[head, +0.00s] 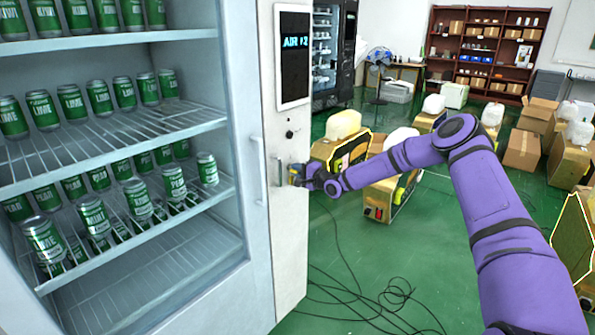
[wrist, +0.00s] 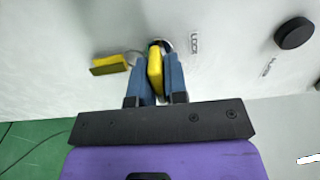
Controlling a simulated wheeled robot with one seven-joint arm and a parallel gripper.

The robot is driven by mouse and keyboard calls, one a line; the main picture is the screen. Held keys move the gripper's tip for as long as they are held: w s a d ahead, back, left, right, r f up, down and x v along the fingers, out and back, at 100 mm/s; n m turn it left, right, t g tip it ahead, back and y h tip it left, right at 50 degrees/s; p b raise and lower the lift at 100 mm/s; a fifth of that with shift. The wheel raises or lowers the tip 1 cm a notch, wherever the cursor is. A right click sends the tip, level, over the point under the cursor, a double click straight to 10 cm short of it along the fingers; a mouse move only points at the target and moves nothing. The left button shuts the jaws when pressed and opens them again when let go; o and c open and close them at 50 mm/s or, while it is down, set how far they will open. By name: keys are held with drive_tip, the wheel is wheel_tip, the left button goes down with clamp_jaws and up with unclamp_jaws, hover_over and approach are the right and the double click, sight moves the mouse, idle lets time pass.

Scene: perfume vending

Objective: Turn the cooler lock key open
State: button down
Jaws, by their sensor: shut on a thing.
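The cooler's white panel (head: 287,230) carries the lock, just right of the glass-fronted shelves in the head view. In the wrist view a yellow key (wrist: 155,74) sits at the round dark lock hole (wrist: 161,44). My gripper (wrist: 157,72) has its blue fingers shut on either side of the key's yellow head. A yellow tag (wrist: 109,65) hangs from a thin ring left of the key. In the head view my gripper (head: 298,174) is against the panel, and the key is mostly hidden there. The key's turned angle is hard to judge.
A black knob (wrist: 295,33) sits right of the lock in the wrist view. The cooler holds green cans on wire shelves (head: 110,135). A vertical handle (head: 258,170) is beside the panel. Black cables (head: 375,295) lie on the green floor. Yellow machines (head: 340,150) stand behind my arm.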

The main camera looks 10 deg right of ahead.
drive_tip(key=c, duration=1.2)
unclamp_jaws()
drive_tip(key=v, duration=1.1)
